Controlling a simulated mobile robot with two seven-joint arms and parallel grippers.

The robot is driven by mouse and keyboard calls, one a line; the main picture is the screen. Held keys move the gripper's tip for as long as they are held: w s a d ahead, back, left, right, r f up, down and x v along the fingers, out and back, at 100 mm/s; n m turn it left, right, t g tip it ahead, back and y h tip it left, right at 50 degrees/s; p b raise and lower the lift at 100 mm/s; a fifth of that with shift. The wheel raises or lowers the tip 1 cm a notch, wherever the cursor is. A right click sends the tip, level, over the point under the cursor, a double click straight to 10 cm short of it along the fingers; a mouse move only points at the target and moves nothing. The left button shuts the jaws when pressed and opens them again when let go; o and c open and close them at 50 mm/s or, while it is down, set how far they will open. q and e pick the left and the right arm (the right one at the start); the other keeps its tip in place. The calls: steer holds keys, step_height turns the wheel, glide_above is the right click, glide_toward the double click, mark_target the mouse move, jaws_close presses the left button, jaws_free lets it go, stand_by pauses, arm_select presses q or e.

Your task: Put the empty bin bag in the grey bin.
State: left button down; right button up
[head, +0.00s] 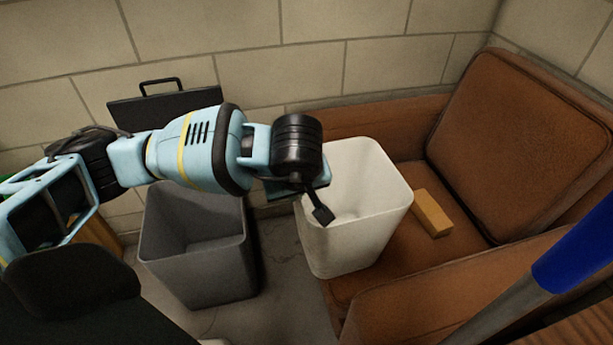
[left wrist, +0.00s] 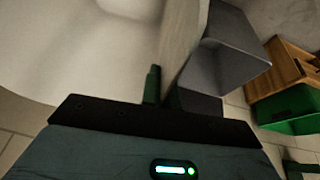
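The empty bin bag (head: 365,225) is a white, open-topped, box-shaped liner. It stands tilted over the brown sofa seat in the head view. The grey bin (head: 200,245) stands on the floor to its left, open and empty as far as I see. My left gripper (head: 318,205) is at the bag's left rim. The grey bin (left wrist: 232,62) shows beyond that wall. My right gripper is not in view.
The brown sofa (head: 500,150) fills the right, with a small tan block (head: 432,212) on its seat. A black case (head: 170,105) with a handle stands by the wall. A blue-ended pole (head: 575,250) crosses the lower right. A green box (left wrist: 290,108) is near the bin.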

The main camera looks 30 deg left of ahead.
arm_select(q)
steer(key=shift+s, duration=1)
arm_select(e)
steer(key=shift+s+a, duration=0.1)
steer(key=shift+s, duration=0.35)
